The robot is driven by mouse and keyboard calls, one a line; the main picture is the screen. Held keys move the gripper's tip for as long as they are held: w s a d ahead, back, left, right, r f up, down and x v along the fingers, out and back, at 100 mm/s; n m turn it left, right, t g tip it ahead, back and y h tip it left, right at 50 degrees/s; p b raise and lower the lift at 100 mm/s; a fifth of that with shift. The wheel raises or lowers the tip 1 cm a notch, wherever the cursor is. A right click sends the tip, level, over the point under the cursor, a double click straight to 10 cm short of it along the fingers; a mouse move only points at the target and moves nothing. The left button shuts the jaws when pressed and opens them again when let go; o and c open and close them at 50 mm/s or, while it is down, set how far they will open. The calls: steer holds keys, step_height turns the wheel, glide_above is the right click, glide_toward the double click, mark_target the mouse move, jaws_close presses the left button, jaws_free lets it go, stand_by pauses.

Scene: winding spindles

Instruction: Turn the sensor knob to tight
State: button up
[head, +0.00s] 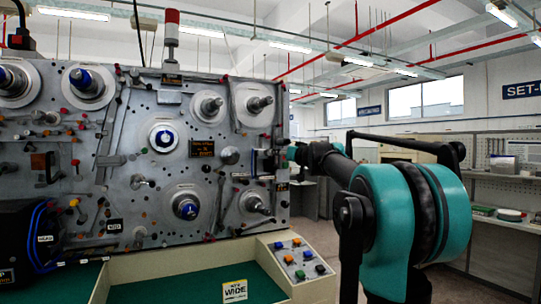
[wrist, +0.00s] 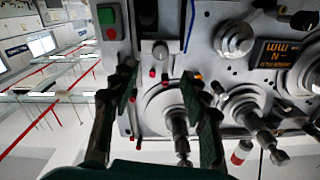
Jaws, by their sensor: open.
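The grey machine panel (head: 110,190) fills the left half of the head view, with many knobs and spindles. No readable label marks which knob is the sensor knob. In the wrist view a small grey round knob (wrist: 160,50) sits ahead of and between the fingertips of my gripper (wrist: 160,78). The two dark fingers are spread apart with nothing held between them. I cannot tell whether a fingertip touches the panel. In the head view my arm reaches to the panel's right edge, and the fingers there are too small to make out.
In the wrist view, spindles (wrist: 178,125) stick out close to the right finger. A box with a green and a red button (wrist: 108,22) is at the upper left. An orange-lettered sign (wrist: 280,55) is at right. A sloped button box (head: 298,258) stands below the panel.

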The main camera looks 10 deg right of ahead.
mark_target(268, 153)
steer(key=x, duration=1.1)
steer(key=shift+a+f, duration=0.1)
jaws_close()
steer(key=shift+m, duration=0.3)
steer(key=m, duration=2.3)
steer(key=shift+m, duration=0.3)
